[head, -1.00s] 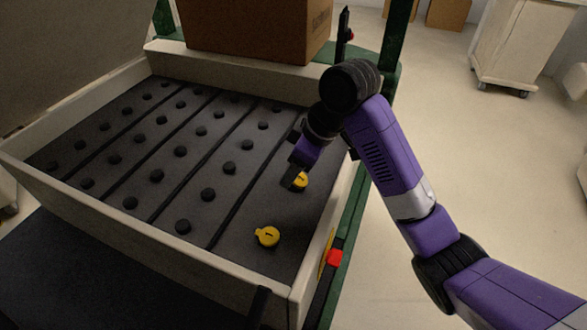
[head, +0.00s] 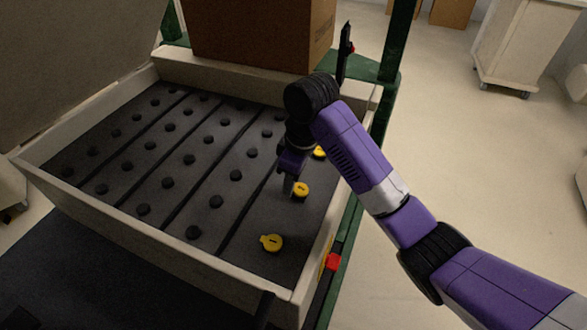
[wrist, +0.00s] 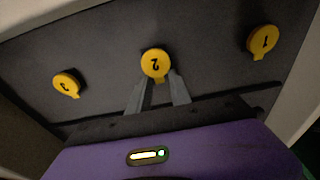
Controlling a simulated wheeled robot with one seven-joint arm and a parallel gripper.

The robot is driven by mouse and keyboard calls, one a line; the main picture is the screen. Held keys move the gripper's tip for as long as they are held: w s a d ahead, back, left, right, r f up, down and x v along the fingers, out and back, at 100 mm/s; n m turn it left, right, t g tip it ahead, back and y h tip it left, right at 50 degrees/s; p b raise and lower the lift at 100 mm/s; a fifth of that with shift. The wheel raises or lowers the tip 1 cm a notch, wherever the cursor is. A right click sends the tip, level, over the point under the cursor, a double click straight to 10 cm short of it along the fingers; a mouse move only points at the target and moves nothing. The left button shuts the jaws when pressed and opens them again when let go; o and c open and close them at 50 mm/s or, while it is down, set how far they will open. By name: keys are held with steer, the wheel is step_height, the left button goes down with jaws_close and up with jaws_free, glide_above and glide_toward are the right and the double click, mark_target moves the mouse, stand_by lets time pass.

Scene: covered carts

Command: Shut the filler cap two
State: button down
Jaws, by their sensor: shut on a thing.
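Filler cap two (wrist: 155,63) is a round yellow cap marked 2, in the middle of a row of three on the dark panel. It also shows in the head view (head: 301,191). My gripper (wrist: 160,80) has its two grey fingers at the near edge of cap two, one on each side, shut on it. In the head view my gripper (head: 289,188) reaches down at the cap's left. Cap one (wrist: 263,41) is on the right and cap three (wrist: 67,84) on the left in the wrist view. I cannot tell how far cap two is turned.
The dark panel (head: 150,168) carries several black knobs in rows and sits inside a pale raised rim (head: 120,226). A cardboard box (head: 262,32) stands behind it. A red button (head: 332,262) is on the cart's right side. Open floor lies to the right.

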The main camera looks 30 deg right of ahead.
steer(key=shift+g+h+p, duration=0.4)
steer(key=shift+g+p, duration=0.1)
steer(key=shift+p, duration=0.4)
steer(key=shift+f+p, duration=0.35)
steer(key=shift+f, duration=0.15)
steer(key=shift+d, duration=0.1)
steer(key=c, duration=1.2)
jaws_free()
steer(key=shift+r, duration=0.1)
steer(key=shift+r, duration=0.25)
step_height(320, 180, up, 7)
steer(key=p, duration=0.4)
steer(key=shift+r+p, duration=0.15)
steer(key=shift+p, duration=0.25)
